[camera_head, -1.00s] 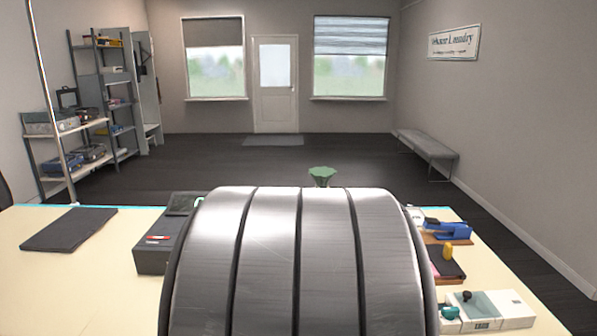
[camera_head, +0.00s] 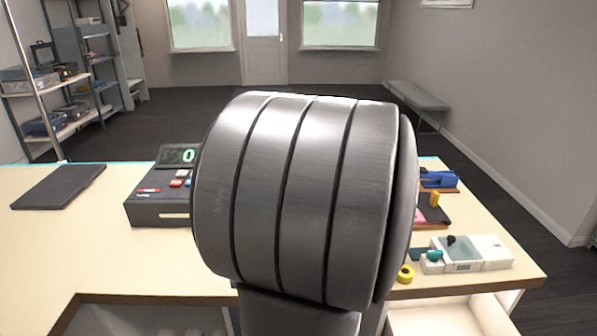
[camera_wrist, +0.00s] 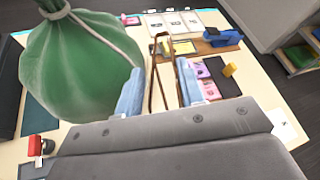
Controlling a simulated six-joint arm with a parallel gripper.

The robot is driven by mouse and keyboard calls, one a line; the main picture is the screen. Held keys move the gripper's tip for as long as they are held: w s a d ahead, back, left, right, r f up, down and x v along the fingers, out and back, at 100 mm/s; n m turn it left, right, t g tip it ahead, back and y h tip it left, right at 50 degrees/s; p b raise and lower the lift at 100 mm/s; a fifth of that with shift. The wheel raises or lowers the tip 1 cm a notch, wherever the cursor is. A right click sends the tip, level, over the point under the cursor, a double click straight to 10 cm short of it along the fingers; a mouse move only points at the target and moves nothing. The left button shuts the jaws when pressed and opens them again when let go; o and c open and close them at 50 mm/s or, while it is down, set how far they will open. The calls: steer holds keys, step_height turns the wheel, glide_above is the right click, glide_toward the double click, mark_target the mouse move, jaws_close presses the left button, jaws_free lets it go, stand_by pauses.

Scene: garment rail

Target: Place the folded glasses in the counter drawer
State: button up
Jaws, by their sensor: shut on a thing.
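In the wrist view, the pale blue finger pads of my gripper (camera_wrist: 158,92) stand on either side of thin brown glasses (camera_wrist: 160,62). The gripper is shut on the glasses and holds them above the counter. In the head view, my arm hides both the gripper and the glasses. An open counter drawer (camera_head: 440,318) with a pale interior shows at the bottom right, partly cut off by the frame and my arm.
A green tied bag (camera_wrist: 80,55) fills the wrist view's left, close to my gripper. A cash register (camera_head: 160,208) stands left of my arm. A scale-like device (camera_head: 480,252), yellow tape roll (camera_head: 405,274) and blue stapler (camera_head: 438,179) stand right. The counter's left (camera_head: 90,235) is mostly clear.

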steer(key=s+d+f+m+h, duration=0.2)
steer(key=d+f, duration=0.7)
steer(key=f, duration=0.3)
steer(key=shift+g, duration=0.4)
steer(key=w+a+f, duration=0.4)
steer(key=w+a, duration=0.1)
steer(key=w+a+f, duration=0.2)
steer(key=w+f, duration=0.1)
steer(key=shift+w+a, duration=0.15)
steer(key=shift+w, duration=0.1)
steer(key=shift+w+a+f, duration=0.1)
steer(key=shift+f, duration=2)
steer(key=shift+f, duration=0.1)
steer(key=o, duration=0.8)
steer(key=shift+c, duration=0.2)
